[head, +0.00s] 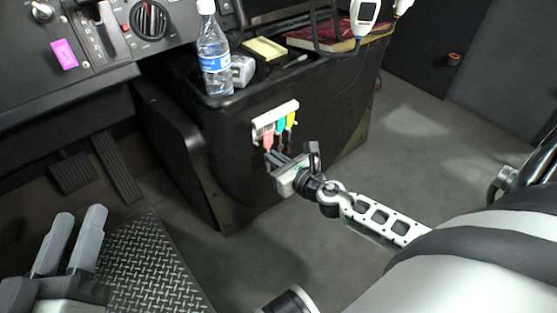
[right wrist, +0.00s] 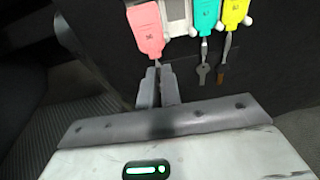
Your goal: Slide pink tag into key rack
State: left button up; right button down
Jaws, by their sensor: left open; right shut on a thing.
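The pink tag (right wrist: 147,30) is at the left end of the key rack (right wrist: 176,14), its upper part cut off by the right wrist frame. My right gripper (right wrist: 157,76) is shut just below it, on the tag's lower end or its key. In the head view the pink tag (head: 268,142) is upright against the white key rack (head: 275,119) on the black console's side, with my right gripper (head: 273,157) under it. I cannot tell whether the tag is seated in the rack. My left gripper (head: 70,245) is open and empty at the lower left.
A teal tag (right wrist: 206,16) and a yellow tag (right wrist: 235,12) with keys hang right of the pink one. A water bottle (head: 214,55), a yellow notepad (head: 264,49) and a red book (head: 318,40) are on the console. Pedals (head: 120,168) are at left.

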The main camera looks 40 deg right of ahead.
jog(key=shift+w, duration=0.35)
dwell(0.4)
jog(key=shift+w, duration=0.15)
dwell(0.7)
jog(key=shift+w+a, duration=0.1)
jog(key=shift+w, duration=0.25)
jog(key=shift+w, duration=0.6)
dwell(0.7)
jog(key=shift+f, duration=0.1)
dwell(0.3)
jog(key=c, duration=1.5)
grip_release()
jog(key=shift+f+v, duration=0.15)
jog(key=shift+v, duration=0.55)
jog(key=shift+f+v, duration=0.1)
jog(key=shift+v, duration=0.6)
